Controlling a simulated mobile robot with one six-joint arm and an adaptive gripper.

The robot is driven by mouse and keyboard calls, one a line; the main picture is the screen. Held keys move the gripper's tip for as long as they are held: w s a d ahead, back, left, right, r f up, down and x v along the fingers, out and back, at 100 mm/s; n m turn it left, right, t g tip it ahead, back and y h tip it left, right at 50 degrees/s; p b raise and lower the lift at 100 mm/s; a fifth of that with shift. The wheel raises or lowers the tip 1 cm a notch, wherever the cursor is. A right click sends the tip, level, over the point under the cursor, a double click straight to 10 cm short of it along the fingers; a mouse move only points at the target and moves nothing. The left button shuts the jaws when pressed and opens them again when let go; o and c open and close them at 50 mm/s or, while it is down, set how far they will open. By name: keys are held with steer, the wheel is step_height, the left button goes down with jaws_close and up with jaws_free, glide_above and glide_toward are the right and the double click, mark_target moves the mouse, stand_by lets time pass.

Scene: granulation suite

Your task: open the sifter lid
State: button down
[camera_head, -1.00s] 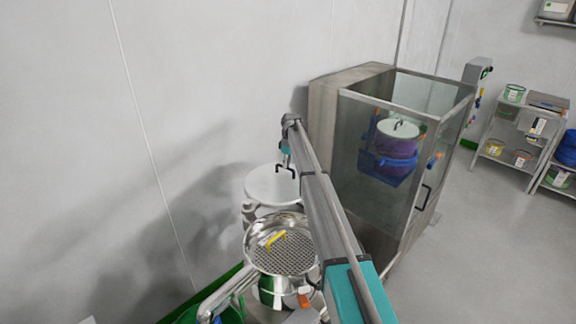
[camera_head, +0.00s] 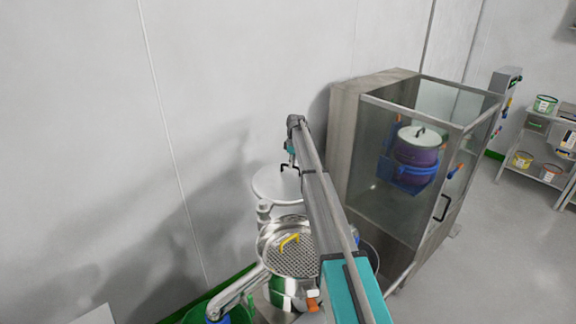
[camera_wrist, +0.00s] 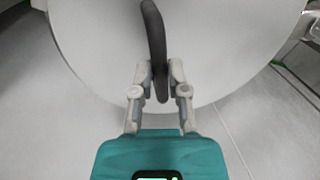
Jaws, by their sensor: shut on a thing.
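The sifter's steel body (camera_head: 262,243) shows an exposed perforated mesh (camera_head: 296,260) with a yellow handle (camera_head: 290,240) on it. The round pale lid (camera_head: 268,184) is behind the mesh, clear of most of it. Its dark handle also shows in the wrist view (camera_wrist: 152,22), above the pale lid face (camera_wrist: 100,45). My gripper (camera_wrist: 158,72) is shut on this handle, with a finger on each side. In the head view my gripper (camera_head: 290,160) is over the lid, partly behind my arm. I cannot tell what supports the lid underneath.
A glass-walled cabinet (camera_head: 395,215) with a blue holder (camera_head: 405,172) and a lidded purple container (camera_head: 416,156) stands right of my arm. Shelves (camera_head: 530,168) with small tubs are at far right. A plain wall is close behind the lid. Floor at right is clear.

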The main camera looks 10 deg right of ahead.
steer(key=shift+s, duration=0.4)
steer(key=c, duration=0.7)
jaws_free()
steer(key=shift+d+r, duration=0.15)
steer(key=shift+o, duration=0.2)
steer(key=shift+w+d, duration=0.1)
steer(key=shift+r, duration=0.1)
steer(key=shift+w+r+p, duration=0.1)
steer(key=shift+r+p, duration=0.4)
steer(key=shift+p, duration=0.15)
step_height(320, 180, up, 8)
steer(key=p, duration=0.8)
steer(key=shift+r+p, duration=0.45)
